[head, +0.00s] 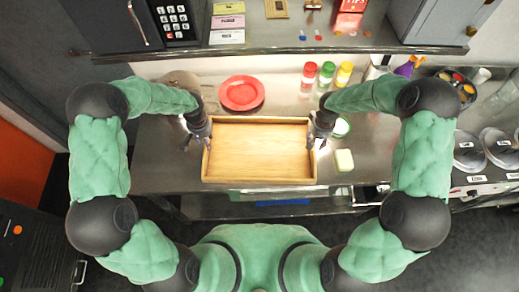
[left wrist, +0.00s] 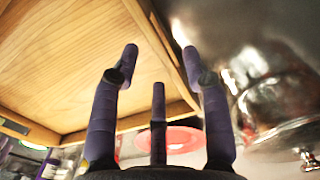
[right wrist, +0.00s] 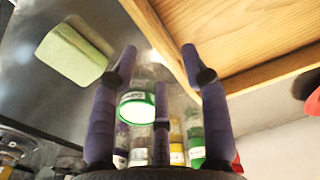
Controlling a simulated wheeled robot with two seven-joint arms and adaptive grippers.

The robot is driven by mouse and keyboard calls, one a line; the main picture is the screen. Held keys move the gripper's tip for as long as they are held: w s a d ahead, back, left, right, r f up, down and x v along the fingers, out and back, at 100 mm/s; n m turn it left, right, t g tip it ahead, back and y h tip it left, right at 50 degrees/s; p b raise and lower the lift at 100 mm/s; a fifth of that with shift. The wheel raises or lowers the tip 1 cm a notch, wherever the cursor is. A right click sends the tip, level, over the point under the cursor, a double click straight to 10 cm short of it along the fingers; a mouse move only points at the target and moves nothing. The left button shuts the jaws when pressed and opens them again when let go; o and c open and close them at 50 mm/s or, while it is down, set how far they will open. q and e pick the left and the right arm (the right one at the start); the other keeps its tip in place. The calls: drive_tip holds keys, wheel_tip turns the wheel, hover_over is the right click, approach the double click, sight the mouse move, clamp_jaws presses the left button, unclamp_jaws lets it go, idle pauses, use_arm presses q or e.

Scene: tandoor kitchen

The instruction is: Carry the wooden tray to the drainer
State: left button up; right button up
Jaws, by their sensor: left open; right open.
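The wooden tray (head: 258,152) lies empty on the steel counter, a light rectangle with a raised rim. My left gripper (head: 196,138) is at its left edge, and my right gripper (head: 318,138) is at its right edge. In the left wrist view, the open fingers (left wrist: 155,55) straddle the line of the tray's side wall (left wrist: 150,30). In the right wrist view, the open fingers (right wrist: 160,60) point at the other side wall (right wrist: 165,45). I cannot tell whether any finger touches the rim. I cannot make out the drainer.
A red plate (head: 241,93) lies behind the tray. Red, green and yellow-lidded shakers (head: 326,75) stand at the back right. A pale green block (head: 344,160) and a green-rimmed container (head: 341,127) are close right of the tray. Metal lids (head: 468,150) are farther right.

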use_arm(q)
drive_tip(key=shift+f, duration=2.15)
use_arm(e)
drive_tip(key=shift+f, duration=2.15)
use_arm(q)
clamp_jaws()
use_arm(e)
clamp_jaws()
